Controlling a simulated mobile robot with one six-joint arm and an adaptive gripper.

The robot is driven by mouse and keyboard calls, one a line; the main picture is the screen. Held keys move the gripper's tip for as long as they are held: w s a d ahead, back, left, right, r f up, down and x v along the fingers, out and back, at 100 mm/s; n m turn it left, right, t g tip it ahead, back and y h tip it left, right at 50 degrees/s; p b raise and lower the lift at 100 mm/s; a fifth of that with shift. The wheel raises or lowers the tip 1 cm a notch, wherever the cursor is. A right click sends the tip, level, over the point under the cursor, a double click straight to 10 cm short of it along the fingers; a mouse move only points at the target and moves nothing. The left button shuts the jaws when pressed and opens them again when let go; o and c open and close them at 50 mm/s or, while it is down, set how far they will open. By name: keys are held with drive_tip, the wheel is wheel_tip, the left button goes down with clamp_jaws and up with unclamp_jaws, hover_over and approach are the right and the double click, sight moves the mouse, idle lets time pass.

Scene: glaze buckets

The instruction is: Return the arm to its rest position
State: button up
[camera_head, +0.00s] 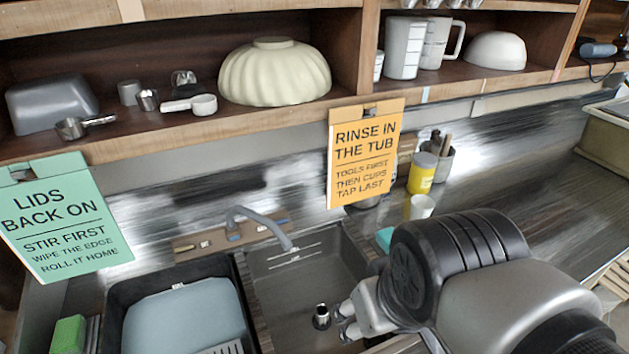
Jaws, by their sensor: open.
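My arm, with a black ribbed joint and pale grey links, reaches in from the lower right. My gripper (345,320) shows as small grey fingers over the right part of the sink (290,285). It is open, and I see nothing held in it. A small metal cylinder (322,316) shows just left of the fingers; I cannot tell whether it touches them. My arm hides part of the counter and the sink's right edge.
A shelf (215,125) with bowls, scoops and jugs runs above. Green (62,215) and orange (365,155) signs hang from it. A grey faucet (262,222) rises behind the sink. A black tub (118,290), yellow container (422,173) and white cup (422,206) stand nearby.

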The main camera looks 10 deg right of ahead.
drive_tip(key=shift+s+f+m, duration=0.1)
drive_tip(key=shift+s+m, duration=0.3)
drive_tip(key=shift+s, duration=0.75)
drive_tip(key=shift+f+b, duration=0.8)
